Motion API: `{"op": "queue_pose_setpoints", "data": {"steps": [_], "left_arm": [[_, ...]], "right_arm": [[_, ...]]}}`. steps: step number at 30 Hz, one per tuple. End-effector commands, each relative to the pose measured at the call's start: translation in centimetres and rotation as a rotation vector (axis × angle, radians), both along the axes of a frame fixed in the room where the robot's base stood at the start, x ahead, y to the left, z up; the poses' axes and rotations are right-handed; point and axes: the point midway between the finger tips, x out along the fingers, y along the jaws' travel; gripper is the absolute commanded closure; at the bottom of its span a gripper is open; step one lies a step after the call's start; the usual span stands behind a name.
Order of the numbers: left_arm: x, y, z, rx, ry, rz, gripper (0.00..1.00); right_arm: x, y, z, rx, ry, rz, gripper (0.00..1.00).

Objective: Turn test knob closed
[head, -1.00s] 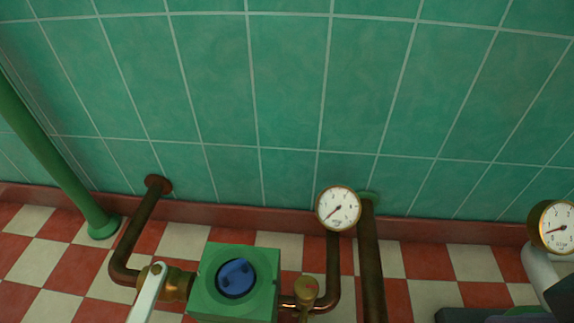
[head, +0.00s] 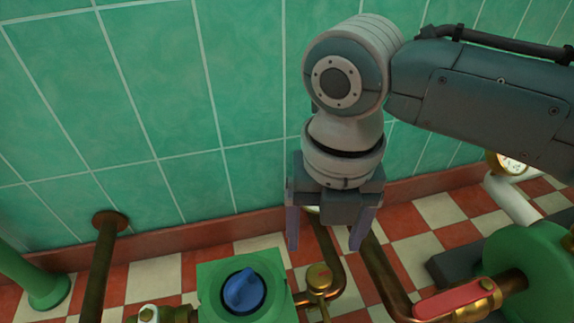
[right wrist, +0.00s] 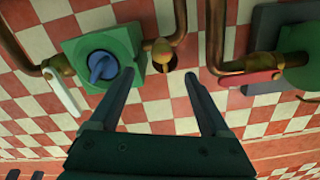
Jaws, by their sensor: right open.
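A blue knob (head: 243,291) sits on top of a green square box (head: 211,301) at the bottom of the head view. In the right wrist view the blue knob (right wrist: 101,66) and green box (right wrist: 74,48) are at the upper left. A small brass knob (head: 319,277) stands on the pipe to the box's right; which one is the test knob is not labelled. My right gripper (head: 325,243) is open and points down, apart from both knobs. In the wrist view its empty fingers (right wrist: 158,75) spread below the brass knob (right wrist: 161,48). My left gripper is not in view.
A red lever (head: 452,301) and a green round body (head: 530,270) lie to the right. A white lever (right wrist: 62,92) is left of the box. A gauge (head: 510,164) is partly hidden by my arm.

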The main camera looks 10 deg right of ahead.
Motion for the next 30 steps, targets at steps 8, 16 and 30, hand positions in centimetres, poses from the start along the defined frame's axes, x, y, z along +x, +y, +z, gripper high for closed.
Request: {"op": "queue_pose_setpoints", "data": {"steps": [8,16,30], "left_arm": [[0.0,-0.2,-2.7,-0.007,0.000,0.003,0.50],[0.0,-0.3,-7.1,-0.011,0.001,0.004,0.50],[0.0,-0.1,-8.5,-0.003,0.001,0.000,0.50]], "right_arm": [[0.0,0.0,-3.1,-0.001,0.000,0.009,0.19],[0.0,-0.1,-8.1,-0.002,0.000,0.008,0.19],[0.0,0.0,-9.8,-0.001,-0.001,0.007,0.19]]}}
